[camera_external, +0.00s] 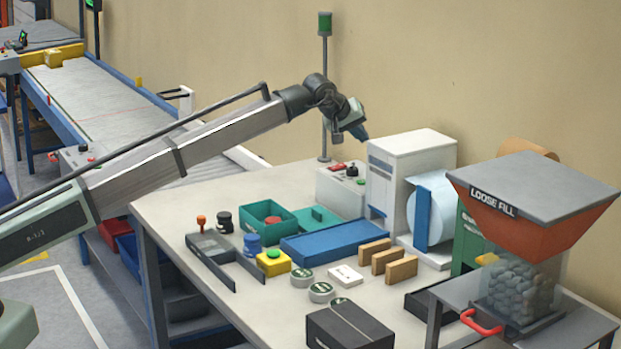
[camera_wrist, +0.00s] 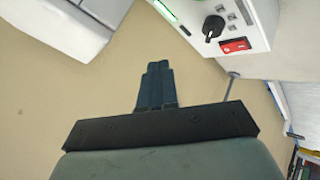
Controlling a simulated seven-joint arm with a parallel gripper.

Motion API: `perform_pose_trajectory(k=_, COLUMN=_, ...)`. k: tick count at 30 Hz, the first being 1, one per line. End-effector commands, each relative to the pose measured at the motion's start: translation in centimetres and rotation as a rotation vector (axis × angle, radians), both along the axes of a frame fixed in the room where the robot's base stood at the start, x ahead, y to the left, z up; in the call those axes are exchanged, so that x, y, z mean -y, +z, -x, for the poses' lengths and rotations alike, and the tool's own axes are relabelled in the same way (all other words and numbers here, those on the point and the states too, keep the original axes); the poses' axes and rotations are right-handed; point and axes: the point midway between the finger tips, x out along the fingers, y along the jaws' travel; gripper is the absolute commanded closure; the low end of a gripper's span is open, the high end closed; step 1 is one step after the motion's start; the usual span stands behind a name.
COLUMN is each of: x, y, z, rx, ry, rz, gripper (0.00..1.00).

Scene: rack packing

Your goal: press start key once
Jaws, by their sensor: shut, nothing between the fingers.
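A light grey control box (camera_external: 340,195) stands at the back of the table; the wrist view shows its panel (camera_wrist: 232,52) upside down at the top right. The panel has a black knob (camera_wrist: 213,27), a red switch (camera_wrist: 236,45), several small grey keys (camera_wrist: 232,18) and a green strip at its upper left. No label reads clearly, so I cannot tell which is the start key. A yellow box with a green button (camera_external: 273,254) sits mid-table. My gripper (camera_external: 363,134) is shut and empty, above and right of the control box; its fingers (camera_wrist: 157,68) point toward the panel's left.
A tall white machine (camera_external: 412,150) with a pale roll stands close to my gripper on the right. A green-topped pole (camera_external: 325,90) rises behind the control box.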

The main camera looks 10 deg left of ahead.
Motion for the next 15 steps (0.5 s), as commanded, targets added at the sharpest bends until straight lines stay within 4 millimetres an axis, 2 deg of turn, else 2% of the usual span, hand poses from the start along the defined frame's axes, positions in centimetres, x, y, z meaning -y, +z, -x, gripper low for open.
perform_pose_trajectory(k=8, x=0.0, y=-1.0, z=0.0, rx=0.0, ry=-0.001, rz=-0.001, gripper=1.0)
perform_pose_trajectory(k=15, x=-0.1, y=-3.4, z=0.0, rx=0.0, ry=0.0, rz=-0.001, gripper=1.0)
